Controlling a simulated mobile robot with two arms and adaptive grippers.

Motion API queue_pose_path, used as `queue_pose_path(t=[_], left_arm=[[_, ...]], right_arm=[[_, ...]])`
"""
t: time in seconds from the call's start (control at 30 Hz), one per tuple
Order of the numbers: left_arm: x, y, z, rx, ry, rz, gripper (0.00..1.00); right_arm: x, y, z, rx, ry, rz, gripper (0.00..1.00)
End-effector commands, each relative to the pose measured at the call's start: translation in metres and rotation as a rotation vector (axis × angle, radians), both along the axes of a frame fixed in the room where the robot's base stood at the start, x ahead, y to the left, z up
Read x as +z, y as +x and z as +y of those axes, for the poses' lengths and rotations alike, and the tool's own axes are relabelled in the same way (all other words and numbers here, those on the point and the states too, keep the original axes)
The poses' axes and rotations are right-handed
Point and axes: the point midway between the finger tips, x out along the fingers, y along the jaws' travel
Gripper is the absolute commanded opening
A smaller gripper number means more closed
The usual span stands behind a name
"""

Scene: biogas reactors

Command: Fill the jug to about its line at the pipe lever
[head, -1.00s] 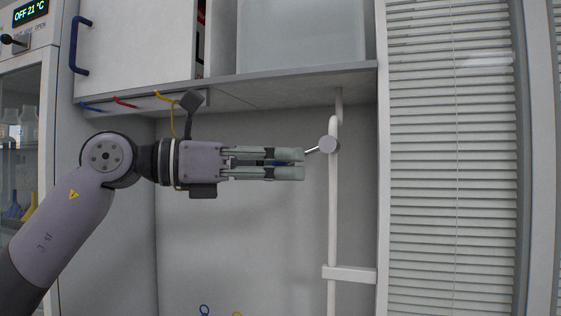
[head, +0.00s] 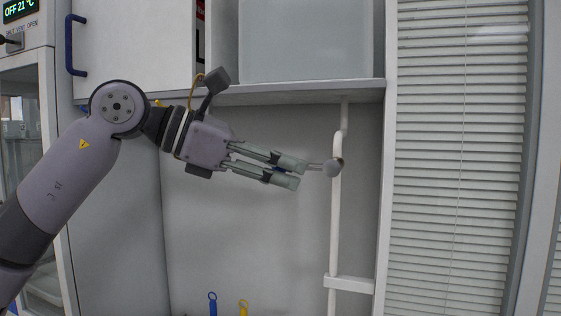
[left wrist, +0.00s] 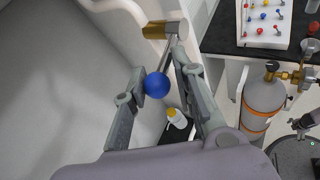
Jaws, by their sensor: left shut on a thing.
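The pipe lever is a thin metal rod with a blue ball knob (left wrist: 156,85). My left gripper (head: 292,174) is shut on the lever, with the ball between its two fingers in the left wrist view. In the head view the fingers mostly hide the knob, and the rod runs right to a round grey valve (head: 334,167) on the white pipe (head: 335,220). The valve body looks brass in the left wrist view (left wrist: 165,29). A small white container with a yellow top (left wrist: 175,117) shows below; I cannot tell whether it is the jug.
A shelf edge (head: 290,92) runs above my left gripper. A blue loop (head: 212,303) and a yellow loop (head: 243,308) show at the bottom. Blinds (head: 460,180) stand right of the pipe. A grey gas cylinder (left wrist: 264,98) and a dark table (left wrist: 255,45) are on the right.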

Motion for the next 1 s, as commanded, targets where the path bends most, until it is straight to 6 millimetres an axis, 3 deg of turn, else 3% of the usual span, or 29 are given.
queue_pose_path(t=[0.07, 0.1, 0.3, 0.67, 0.77, 1.0], left_arm=[[0.006, 0.003, 0.003, 0.014, -0.013, -0.009, 0.00], [0.006, 0.003, 0.003, 0.014, -0.013, -0.009, 0.27], [0.004, 0.002, 0.002, 0.009, -0.009, -0.007, 0.40], [0.004, 0.000, 0.004, 0.005, -0.006, -0.004, 0.41], [0.008, -0.003, 0.015, 0.008, -0.007, -0.006, 0.41], [0.025, -0.018, 0.059, 0.009, -0.007, -0.005, 0.41]], right_arm=[[0.000, 0.000, 0.000, 0.000, 0.000, 0.000, 0.92], [0.000, 0.000, 0.000, 0.000, 0.000, 0.000, 0.92], [0.000, 0.000, 0.000, 0.000, 0.000, 0.000, 0.92], [0.000, 0.000, -0.002, 0.001, -0.002, 0.000, 0.92], [0.000, 0.000, -0.001, 0.001, -0.001, 0.000, 0.92], [0.000, 0.000, 0.000, 0.000, 0.000, 0.000, 0.92]])
